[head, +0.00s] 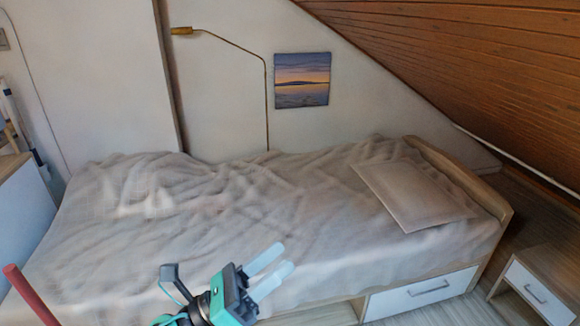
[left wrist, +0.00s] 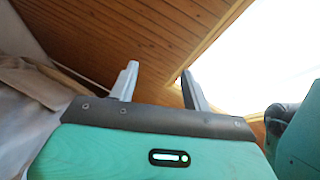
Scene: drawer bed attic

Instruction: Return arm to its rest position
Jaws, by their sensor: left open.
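My left gripper (head: 270,269) is open and empty, at the lower middle of the head view. Its two pale fingers point up and to the right, in front of the bed's near side. In the left wrist view its two grey fingers (left wrist: 160,88) stand apart with nothing between them. Behind them are the wooden sloped ceiling and a bright opening. My right gripper is not in view.
The bed (head: 300,215) with a rumpled beige cover fills the middle. A pillow (head: 412,192) lies at its right end. A white drawer (head: 422,293) is in the bed's base. A nightstand (head: 535,283) stands at right. The wooden ceiling (head: 480,70) slopes down at right.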

